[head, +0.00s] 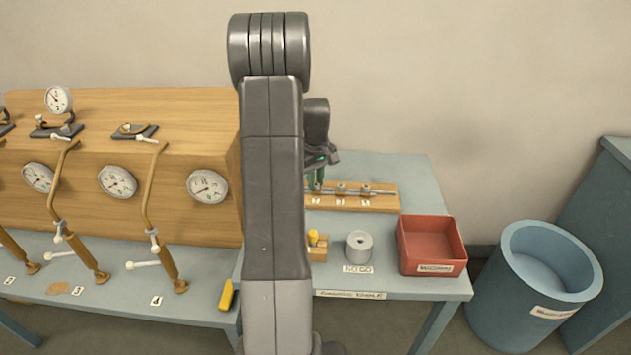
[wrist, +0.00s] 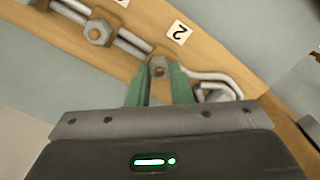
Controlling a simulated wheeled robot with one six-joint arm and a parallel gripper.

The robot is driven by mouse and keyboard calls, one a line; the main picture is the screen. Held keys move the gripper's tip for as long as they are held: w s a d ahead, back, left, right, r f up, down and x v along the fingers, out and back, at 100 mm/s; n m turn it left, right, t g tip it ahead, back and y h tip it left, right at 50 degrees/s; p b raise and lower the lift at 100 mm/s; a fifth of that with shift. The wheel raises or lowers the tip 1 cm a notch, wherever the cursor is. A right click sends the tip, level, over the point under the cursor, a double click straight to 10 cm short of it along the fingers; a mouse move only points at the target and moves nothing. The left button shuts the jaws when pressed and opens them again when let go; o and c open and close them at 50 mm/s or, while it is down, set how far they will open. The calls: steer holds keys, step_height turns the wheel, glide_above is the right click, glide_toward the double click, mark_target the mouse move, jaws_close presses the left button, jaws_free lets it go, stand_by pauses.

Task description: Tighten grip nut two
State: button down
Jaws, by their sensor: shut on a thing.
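My gripper (wrist: 158,78) has its two green fingers on either side of a grey hex nut (wrist: 159,66) on a rod, shut on it. A card reading 2 (wrist: 179,32) lies on the wooden board (wrist: 140,20) close to this nut, so I take it as grip nut two. The fingertips hide the nut's sides. In the head view my gripper (head: 317,180) is at the left end of the wooden board (head: 385,205), partly behind my arm. How tight the nut is cannot be told.
Another hex nut (wrist: 98,32) sits farther up the rod, and a bent metal bar (wrist: 212,77) lies right of the fingers. In the head view, a red bin (head: 432,262), a grey cylinder (head: 359,247) and a yellow-topped piece (head: 313,238) stand in front of the board.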

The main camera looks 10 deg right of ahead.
steer(key=m, duration=0.4)
steer(key=shift+d+m, duration=0.1)
steer(key=shift+m, duration=0.2)
steer(key=m, duration=0.3)
steer(key=shift+d+m+b, duration=0.1)
steer(key=shift+m+b, duration=0.3)
steer(key=m, duration=0.7)
steer(key=shift+d+r, duration=0.1)
steer(key=m, duration=0.3)
steer(key=shift+m+b, duration=0.3)
steer(key=shift+m, duration=0.1)
steer(key=m, duration=0.3)
steer(key=shift+s+m, duration=0.15)
steer(key=shift+m, duration=0.15)
steer(key=m, duration=0.6)
steer(key=shift+s+m, duration=0.1)
steer(key=shift+m, duration=0.3)
steer(key=c, duration=1.3)
jaws_free()
